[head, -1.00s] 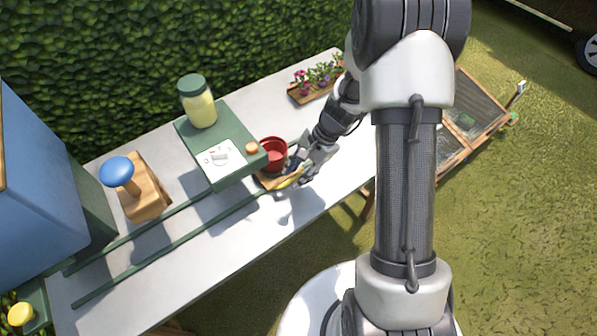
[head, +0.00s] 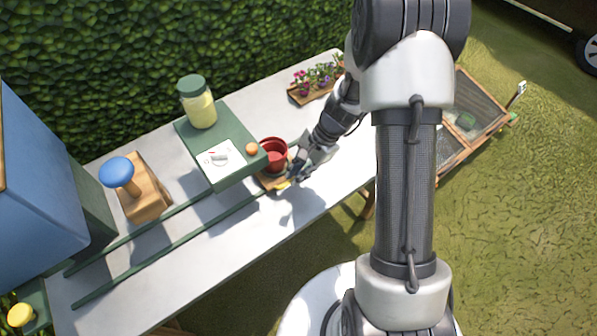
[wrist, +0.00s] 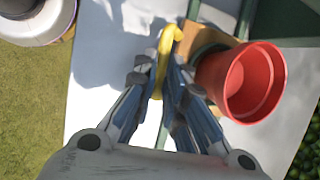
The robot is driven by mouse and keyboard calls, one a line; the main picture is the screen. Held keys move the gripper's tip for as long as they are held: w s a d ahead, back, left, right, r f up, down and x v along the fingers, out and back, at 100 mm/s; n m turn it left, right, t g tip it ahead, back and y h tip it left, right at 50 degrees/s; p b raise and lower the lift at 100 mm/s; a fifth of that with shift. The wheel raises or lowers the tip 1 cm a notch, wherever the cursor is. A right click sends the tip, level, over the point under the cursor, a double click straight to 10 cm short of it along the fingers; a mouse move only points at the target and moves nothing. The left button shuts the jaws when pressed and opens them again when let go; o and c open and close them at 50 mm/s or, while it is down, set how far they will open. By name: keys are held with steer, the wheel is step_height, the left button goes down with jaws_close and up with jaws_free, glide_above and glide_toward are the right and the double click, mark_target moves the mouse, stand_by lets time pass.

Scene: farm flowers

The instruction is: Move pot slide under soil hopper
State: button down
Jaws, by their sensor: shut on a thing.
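The pot slide is a wooden board (head: 268,183) on green rails, with a yellow handle (wrist: 163,48). A red pot (head: 273,152) stands on the board; it shows large at the right in the wrist view (wrist: 240,85). My gripper (wrist: 160,72) is shut on the yellow handle, beside the pot and apart from its rim. In the head view my gripper (head: 291,174) is at the slide's near right side. The soil hopper, apparently the large blue box (head: 40,190), stands at the far left end of the rails.
Green rails (head: 170,237) run along the white table (head: 235,240) toward the blue box. A flower tray (head: 315,85) is at the back.

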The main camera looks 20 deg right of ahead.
mark_target(281, 186)
steer(key=a, duration=0.1)
steer(key=s+a, duration=0.1)
steer(key=a, duration=0.1)
steer(key=a+b, duration=0.1)
steer(key=shift+s+a, duration=0.3)
steer(key=shift+a, duration=0.1)
steer(key=c, duration=1.7)
jaws_free()
steer(key=shift+d, duration=0.1)
steer(key=shift+o, duration=0.2)
steer(key=v, duration=1.2)
